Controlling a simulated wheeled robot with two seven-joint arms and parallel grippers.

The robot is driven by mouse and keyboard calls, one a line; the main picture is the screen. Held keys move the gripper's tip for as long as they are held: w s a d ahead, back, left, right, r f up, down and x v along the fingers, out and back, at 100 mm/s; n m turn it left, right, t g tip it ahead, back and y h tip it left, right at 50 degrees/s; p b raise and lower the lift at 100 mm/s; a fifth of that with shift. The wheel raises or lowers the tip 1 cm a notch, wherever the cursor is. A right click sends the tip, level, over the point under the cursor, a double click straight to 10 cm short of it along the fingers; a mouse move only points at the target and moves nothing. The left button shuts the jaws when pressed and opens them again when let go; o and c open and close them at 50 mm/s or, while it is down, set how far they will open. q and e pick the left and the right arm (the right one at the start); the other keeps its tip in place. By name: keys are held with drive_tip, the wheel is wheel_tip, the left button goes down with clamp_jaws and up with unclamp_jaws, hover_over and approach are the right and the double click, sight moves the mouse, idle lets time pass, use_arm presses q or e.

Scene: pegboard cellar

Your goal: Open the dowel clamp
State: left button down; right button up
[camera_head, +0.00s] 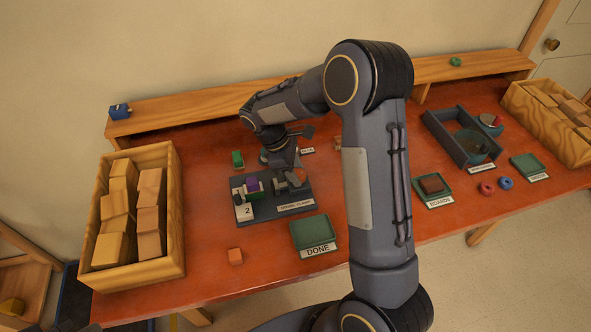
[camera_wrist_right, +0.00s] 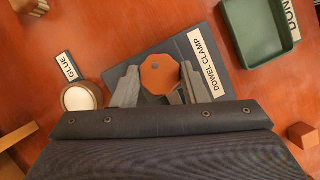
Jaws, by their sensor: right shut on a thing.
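The dowel clamp (camera_head: 268,212) is a dark grey base with a DOWEL CLAMP label, standing left of centre on the red table. A purple block (camera_head: 252,184), a green piece and a white card marked 2 (camera_head: 245,211) sit at its left side. My right gripper (camera_head: 291,178) reaches down over the clamp's right end. In the right wrist view the right gripper's (camera_wrist_right: 160,88) fingers are on either side of an orange eight-sided knob (camera_wrist_right: 158,72) and shut on it, above the clamp base (camera_wrist_right: 140,61). My left gripper is not in view.
Crates of wooden blocks stand at left (camera_head: 171,250) and far right (camera_head: 537,117). A GLUE label and round pot (camera_wrist_right: 79,98) are beside the clamp.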

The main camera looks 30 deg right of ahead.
drive_tip(key=o, duration=1)
drive_tip(key=shift+c, duration=0.2)
drive_tip(key=v, duration=0.8)
drive_tip(key=shift+b, duration=0.35)
drive_tip(key=shift+d, duration=0.1)
